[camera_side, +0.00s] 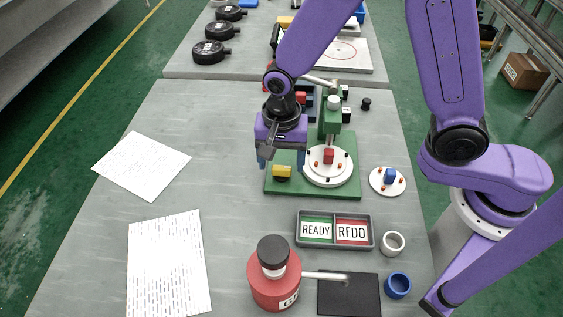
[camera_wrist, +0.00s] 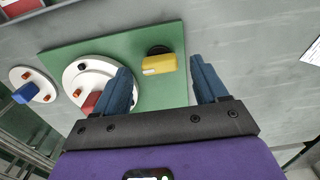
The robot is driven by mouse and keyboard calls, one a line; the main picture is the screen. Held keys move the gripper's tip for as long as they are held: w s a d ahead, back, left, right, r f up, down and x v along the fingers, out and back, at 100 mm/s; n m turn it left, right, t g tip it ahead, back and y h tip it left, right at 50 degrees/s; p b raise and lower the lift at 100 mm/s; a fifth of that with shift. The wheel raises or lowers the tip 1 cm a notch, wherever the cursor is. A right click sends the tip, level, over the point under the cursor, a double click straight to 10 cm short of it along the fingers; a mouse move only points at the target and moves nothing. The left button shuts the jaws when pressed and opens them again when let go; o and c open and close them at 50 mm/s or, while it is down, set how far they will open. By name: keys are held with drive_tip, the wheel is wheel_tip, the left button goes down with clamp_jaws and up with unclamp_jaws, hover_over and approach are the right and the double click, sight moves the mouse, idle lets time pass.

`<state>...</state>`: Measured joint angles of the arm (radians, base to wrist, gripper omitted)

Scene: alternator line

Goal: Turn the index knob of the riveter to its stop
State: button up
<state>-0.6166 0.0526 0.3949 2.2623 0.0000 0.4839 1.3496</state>
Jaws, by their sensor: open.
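The riveter is a green machine with a green base plate (camera_side: 333,188) and a green column (camera_side: 329,120). A yellow knob (camera_side: 283,171) on a dark round base, which looks like the index knob, sits at the plate's front left corner. My gripper (camera_side: 282,157) is open, pointing down just above the yellow knob. In the wrist view the yellow knob (camera_wrist: 157,64) shows between the two blue fingers, apart from both. A white round turntable (camera_side: 318,177) with a red block (camera_side: 328,156) and orange pegs is right of the knob; a finger partly hides it in the wrist view.
A white disc (camera_side: 377,187) with a blue block stands right of the plate. A READY/REDO tray (camera_side: 298,240), a red can (camera_side: 272,290), a black pad (camera_side: 348,300) and two rings are in front. Papers (camera_side: 142,165) lie left; the table between is clear.

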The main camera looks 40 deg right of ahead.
drive_tip(key=shift+f, duration=0.9)
drive_tip(key=c, duration=1.1)
drive_tip(key=shift+o, duration=0.2)
